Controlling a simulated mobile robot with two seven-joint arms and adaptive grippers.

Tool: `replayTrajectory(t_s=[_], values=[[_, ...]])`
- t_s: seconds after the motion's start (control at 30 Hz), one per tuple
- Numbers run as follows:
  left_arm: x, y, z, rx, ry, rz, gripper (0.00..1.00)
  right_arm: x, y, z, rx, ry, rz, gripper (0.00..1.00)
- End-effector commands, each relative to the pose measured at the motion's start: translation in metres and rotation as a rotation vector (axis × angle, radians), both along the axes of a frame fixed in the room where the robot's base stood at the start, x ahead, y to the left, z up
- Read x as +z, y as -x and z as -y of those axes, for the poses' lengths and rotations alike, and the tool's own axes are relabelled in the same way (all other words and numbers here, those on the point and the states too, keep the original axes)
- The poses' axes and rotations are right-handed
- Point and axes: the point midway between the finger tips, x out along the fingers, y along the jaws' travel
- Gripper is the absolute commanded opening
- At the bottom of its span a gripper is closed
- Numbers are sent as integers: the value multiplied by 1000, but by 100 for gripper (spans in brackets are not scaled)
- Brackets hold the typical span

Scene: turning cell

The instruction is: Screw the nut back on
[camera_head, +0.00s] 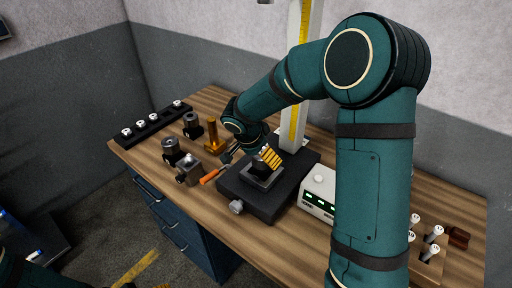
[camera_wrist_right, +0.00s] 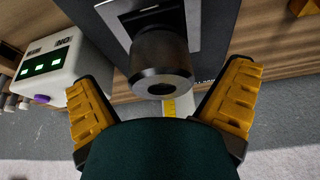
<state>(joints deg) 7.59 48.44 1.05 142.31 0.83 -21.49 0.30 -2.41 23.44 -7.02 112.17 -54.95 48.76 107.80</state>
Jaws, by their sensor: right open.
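My right gripper (camera_head: 267,158) is over the black base (camera_head: 240,191) on the bench. In the right wrist view the gripper (camera_wrist_right: 165,100) is open, its yellow ridged fingers apart. A dark round part with a hole in its end (camera_wrist_right: 163,62), which looks like the nut or its holder, stands between the fingers' lines; I see no contact. It rises from a metal plate (camera_head: 260,181) on the base. I cannot tell whether the nut is separate from what it sits on.
Dark round parts on blocks (camera_head: 171,150) and a brass post (camera_head: 213,136) stand left of the base. An orange-handled tool (camera_head: 211,176) lies beside it. A white box with green displays (camera_head: 319,192) is to its right. A black rack (camera_head: 152,124) lies along the left edge.

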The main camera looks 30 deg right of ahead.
Motion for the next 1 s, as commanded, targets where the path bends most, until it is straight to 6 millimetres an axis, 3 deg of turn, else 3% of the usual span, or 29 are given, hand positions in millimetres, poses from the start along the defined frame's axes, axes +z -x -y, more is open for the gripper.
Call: replayTrajectory(t_s=[0.2,0.5,0.57,0.73,1.0], values=[[0,0,0,0,0,0,68,-15,-2,6,0,0,0,100],[0,0,0,0,0,0,68,-16,-2,6,0,0,1,100],[0,0,0,0,0,0,68,-16,-2,6,0,0,1,82],[0,0,0,0,0,0,68,-16,-2,6,0,0,1,23],[-8,0,0,0,0,0,68,-18,-3,6,-46,1,3,23]])
